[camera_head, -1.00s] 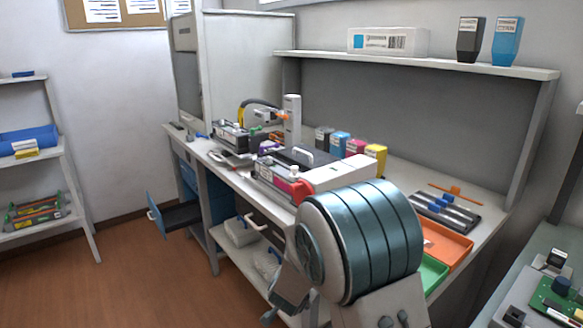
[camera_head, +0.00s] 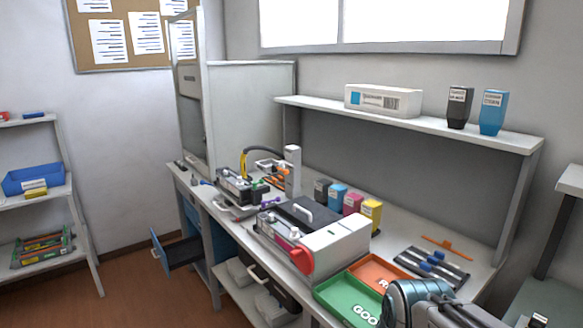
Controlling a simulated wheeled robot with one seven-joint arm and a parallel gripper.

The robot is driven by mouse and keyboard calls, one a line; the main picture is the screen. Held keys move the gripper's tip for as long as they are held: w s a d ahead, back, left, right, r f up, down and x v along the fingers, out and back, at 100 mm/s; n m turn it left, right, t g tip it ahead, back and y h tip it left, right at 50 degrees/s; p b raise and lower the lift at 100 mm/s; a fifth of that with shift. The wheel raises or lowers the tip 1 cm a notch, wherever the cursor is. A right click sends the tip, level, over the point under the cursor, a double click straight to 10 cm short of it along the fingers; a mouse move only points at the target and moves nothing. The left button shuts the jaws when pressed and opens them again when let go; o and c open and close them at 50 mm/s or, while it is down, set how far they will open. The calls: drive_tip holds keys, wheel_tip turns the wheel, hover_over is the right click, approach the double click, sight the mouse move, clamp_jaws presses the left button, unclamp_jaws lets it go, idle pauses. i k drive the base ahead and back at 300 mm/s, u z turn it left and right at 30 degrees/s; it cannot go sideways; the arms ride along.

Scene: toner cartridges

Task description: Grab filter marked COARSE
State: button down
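No label reading COARSE can be made out, and I cannot tell which thing is the filter. Pale items (camera_head: 270,308) sit on the shelf under the workbench, too small and dim to identify. Part of my arm shows at the bottom right, in front of the bench's near end. My gripper's fingers are not in view.
The workbench holds a printer-like machine (camera_head: 336,243), several toner bottles (camera_head: 352,203), a green tray (camera_head: 338,293), an orange tray (camera_head: 366,268) and a dark rack (camera_head: 430,268). A blue drawer (camera_head: 183,250) stands open. A side shelf (camera_head: 53,193) is at left. The floor between is clear.

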sight(238, 270)
drive_tip(key=z, duration=0.05)
drive_tip(key=k, duration=0.5)
drive_tip(key=u, duration=2.15)
drive_tip(key=i, duration=1.9)
drive_tip(key=z, duration=2.35)
